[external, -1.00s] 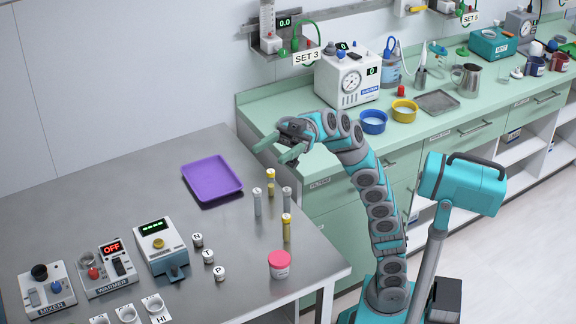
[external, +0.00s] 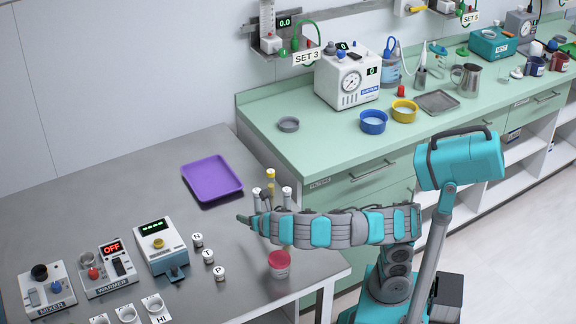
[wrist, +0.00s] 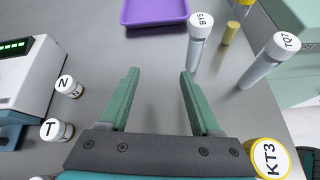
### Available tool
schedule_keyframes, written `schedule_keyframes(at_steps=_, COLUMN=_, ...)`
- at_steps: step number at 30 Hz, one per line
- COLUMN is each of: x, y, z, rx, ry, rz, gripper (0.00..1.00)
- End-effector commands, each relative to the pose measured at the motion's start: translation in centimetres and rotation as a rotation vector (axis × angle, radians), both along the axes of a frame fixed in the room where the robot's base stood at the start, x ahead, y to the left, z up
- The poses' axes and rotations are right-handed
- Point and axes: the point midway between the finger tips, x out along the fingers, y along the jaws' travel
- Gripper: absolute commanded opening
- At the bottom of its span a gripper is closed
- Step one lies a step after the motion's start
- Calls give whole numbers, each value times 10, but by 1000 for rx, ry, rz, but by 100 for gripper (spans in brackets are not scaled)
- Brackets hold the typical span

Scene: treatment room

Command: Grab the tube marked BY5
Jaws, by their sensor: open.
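The tube marked BY5 (wrist: 198,42) stands upright with a white cap, just beyond and right of my right fingertip in the wrist view. It looks like the left white-capped tube in the external view (external: 257,193), partly hidden by my arm. My gripper (wrist: 159,72) is open, with nothing between its fingers; in the external view its tip (external: 243,218) shows low over the metal table. The white-capped tube TQ7 (wrist: 268,58) stands farther right. The yellow-capped tube KT3 (wrist: 268,157) is close beside my gripper on the right. Another yellow-capped tube (external: 271,175) stands behind BY5.
A purple tray (external: 212,180) lies beyond the tubes. Small vials marked N (wrist: 68,86) and T (wrist: 56,130) and a device with a green display (external: 160,245) are on the left. A pink-lidded jar (external: 279,270) stands near the table's front edge.

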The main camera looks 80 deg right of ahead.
Motion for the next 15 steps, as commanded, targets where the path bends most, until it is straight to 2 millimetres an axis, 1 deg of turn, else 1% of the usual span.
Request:
schedule_keyframes(at_steps=1, x=-5, y=-17, z=9, rx=-86, ry=10, rz=-28, gripper=65)
schedule_keyframes(at_steps=3, x=-11, y=-32, z=17, rx=-168, ry=21, rz=-54, gripper=65)
schedule_keyframes(at_steps=4, x=-12, y=-36, z=19, rx=-192, ry=24, rz=-61, gripper=65)
schedule_keyframes(at_steps=7, x=-15, y=-44, z=24, rx=-236, ry=31, rz=-76, gripper=65)
schedule_keyframes(at_steps=9, x=-16, y=-45, z=23, rx=-238, ry=33, rz=-81, gripper=65)
schedule_keyframes(at_steps=11, x=-15, y=-47, z=22, rx=-237, ry=32, rz=-82, gripper=65)
schedule_keyframes(at_steps=15, x=-7, y=-57, z=16, rx=-236, ry=34, rz=-81, gripper=65)
